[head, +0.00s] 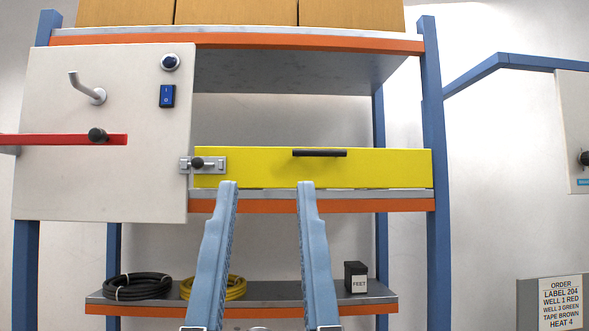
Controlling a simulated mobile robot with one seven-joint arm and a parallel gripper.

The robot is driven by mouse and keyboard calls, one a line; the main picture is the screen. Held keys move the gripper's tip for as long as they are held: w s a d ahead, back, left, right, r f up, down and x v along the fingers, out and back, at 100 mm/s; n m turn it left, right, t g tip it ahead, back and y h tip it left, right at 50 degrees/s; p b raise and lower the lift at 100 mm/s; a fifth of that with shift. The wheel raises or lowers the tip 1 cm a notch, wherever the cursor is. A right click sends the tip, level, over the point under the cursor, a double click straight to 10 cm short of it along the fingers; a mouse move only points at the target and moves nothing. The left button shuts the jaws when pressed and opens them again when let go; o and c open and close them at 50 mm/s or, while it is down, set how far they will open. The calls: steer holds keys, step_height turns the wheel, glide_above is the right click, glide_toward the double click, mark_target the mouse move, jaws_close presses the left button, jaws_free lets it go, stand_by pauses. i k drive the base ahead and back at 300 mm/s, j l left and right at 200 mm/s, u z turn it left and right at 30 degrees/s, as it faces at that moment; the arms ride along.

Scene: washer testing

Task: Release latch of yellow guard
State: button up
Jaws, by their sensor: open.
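The yellow guard (375,170) is a long flat panel across the middle shelf of the rack, with a black bar handle (320,153) near its top edge. Its latch (203,164) is a grey metal slide bolt with a black knob at the guard's left end, reaching to the grey panel's right edge. My gripper (267,184) is open and empty, its two light blue fingers pointing toward the guard. In the picture the fingertips overlap the guard's lower edge, to the right of the latch. I cannot tell how far they are from it.
The grey panel (60,180) at left carries a grey hook lever (87,89), a round button (171,62), a blue rocker switch (167,96) and a red bar (65,140) with a black knob. Coiled hoses (138,287) and a black box (356,277) lie on the low shelf.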

mark_target(196, 163)
steer(key=i+j, duration=0.95)
